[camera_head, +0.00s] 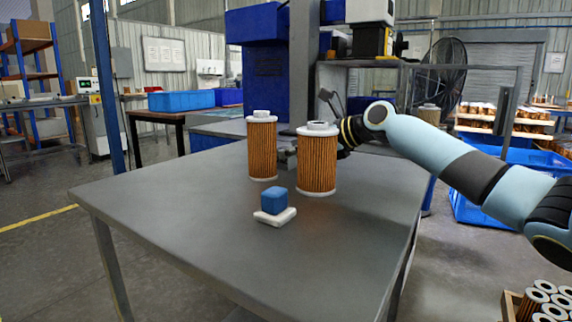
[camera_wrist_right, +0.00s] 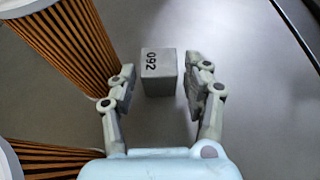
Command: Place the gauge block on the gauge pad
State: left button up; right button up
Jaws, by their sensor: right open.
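My right gripper (camera_wrist_right: 160,66) is open, with one finger on each side of the block and a visible gap to both. In the head view my right gripper is mostly hidden behind the right filter cartridge (camera_head: 317,165); small grey parts show in the gap between the cartridges. My left gripper is not in view.
A second, slimmer cartridge (camera_head: 262,150) stands left of the right one; both are close to my right gripper. The grey table (camera_head: 180,215) is clear at left and front. Blue bins and a crate of cartridges (camera_head: 545,300) are off the table at right.

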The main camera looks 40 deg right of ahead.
jog(key=b+x, duration=0.1)
jog(key=x, duration=0.2)
jog(key=shift+w+a+f, duration=0.15)
jog(key=shift+w+f, duration=0.1)
jog(key=shift+f, duration=0.05)
jog(key=shift+r, duration=0.1)
jog(key=shift+c, duration=0.4)
grip_shut()
